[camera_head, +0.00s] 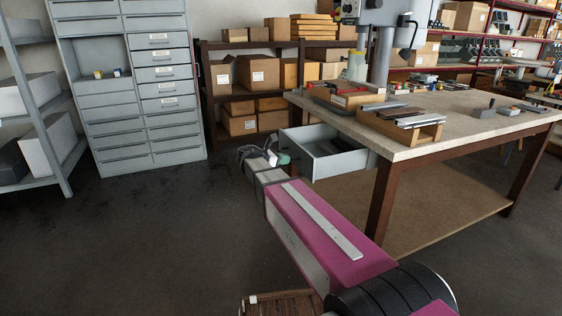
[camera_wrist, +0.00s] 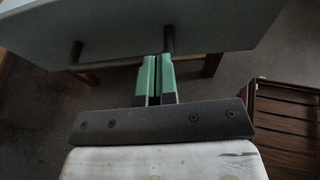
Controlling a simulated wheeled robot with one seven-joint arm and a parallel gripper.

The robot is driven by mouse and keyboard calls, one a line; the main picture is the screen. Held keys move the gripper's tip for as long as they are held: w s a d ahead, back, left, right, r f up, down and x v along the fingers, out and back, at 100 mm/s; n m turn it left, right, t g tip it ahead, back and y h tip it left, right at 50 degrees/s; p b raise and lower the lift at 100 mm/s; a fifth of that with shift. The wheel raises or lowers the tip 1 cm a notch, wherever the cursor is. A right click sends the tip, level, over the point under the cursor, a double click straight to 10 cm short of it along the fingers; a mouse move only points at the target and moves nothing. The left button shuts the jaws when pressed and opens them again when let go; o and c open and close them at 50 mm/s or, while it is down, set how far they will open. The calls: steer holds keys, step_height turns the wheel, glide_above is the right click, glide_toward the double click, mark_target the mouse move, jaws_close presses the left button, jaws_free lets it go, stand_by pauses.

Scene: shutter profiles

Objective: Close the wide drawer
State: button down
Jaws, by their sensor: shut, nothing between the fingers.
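The wide drawer (camera_head: 338,164) is light grey and stands pulled out from under the workbench top, its inside showing. In the wrist view its pale front panel (camera_wrist: 130,25) fills the top, with two dark handle posts. My gripper (camera_head: 277,160) is at the drawer's front end, low and to the left of the workbench. In the wrist view its green fingers (camera_wrist: 157,60) are together with nothing between them. Their tips are right by the right-hand handle post (camera_wrist: 168,38); I cannot tell whether they touch it. The handle is hidden in the head view.
The wooden workbench (camera_head: 470,125) carries trays of metal profiles and a drill press. A grey drawer cabinet (camera_head: 172,125) stands at the back left, beside a shelf of cardboard boxes (camera_head: 258,75). A brown slatted crate (camera_head: 268,303) is on the floor near me. The floor at left is clear.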

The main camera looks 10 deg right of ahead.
steer(key=w+d, duration=0.2)
steer(key=d, duration=0.6)
steer(key=w+d, duration=0.2)
steer(key=d, duration=0.7)
steer(key=w+d, duration=0.3)
steer(key=d, duration=0.6)
